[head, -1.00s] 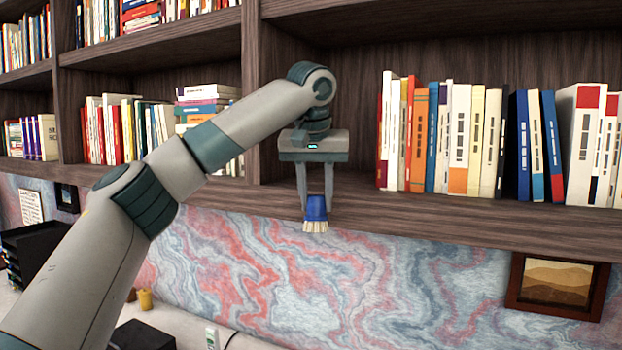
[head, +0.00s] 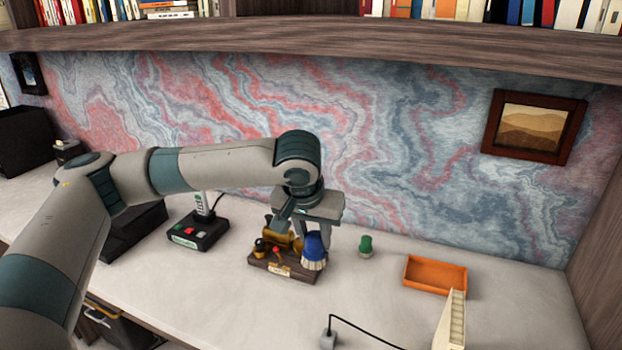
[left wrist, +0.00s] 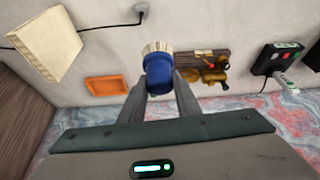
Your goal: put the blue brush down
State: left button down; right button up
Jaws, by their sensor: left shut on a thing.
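The blue brush (head: 314,248) has a blue handle and pale bristles pointing down. My left gripper (head: 312,240) is shut on its handle. In the head view the brush overlaps the right end of a dark wooden stand with brass parts (head: 284,270). In the left wrist view the brush (left wrist: 159,72) sits between the two fingers, with the wooden stand (left wrist: 210,66) beside it in the picture. I cannot tell whether the bristles touch anything. My right gripper is not in view.
An orange tray (head: 435,275) lies on the pale desk to the right, with a small green object (head: 366,245) nearer. A black box with buttons (head: 198,232) stands left. A white ridged object (head: 450,322) and a cabled grey block (head: 327,340) are in front. Desk between them is clear.

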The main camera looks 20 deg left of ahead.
pick_arm(q)
jog(key=s+d+f+m+b, duration=0.1)
jog(key=s+d+f, duration=0.1)
jog(key=s+f, duration=0.5)
jog(key=shift+s+d+f+b, duration=0.25)
jog(key=shift+s+f+b, duration=0.05)
jog(key=shift+f, duration=0.15)
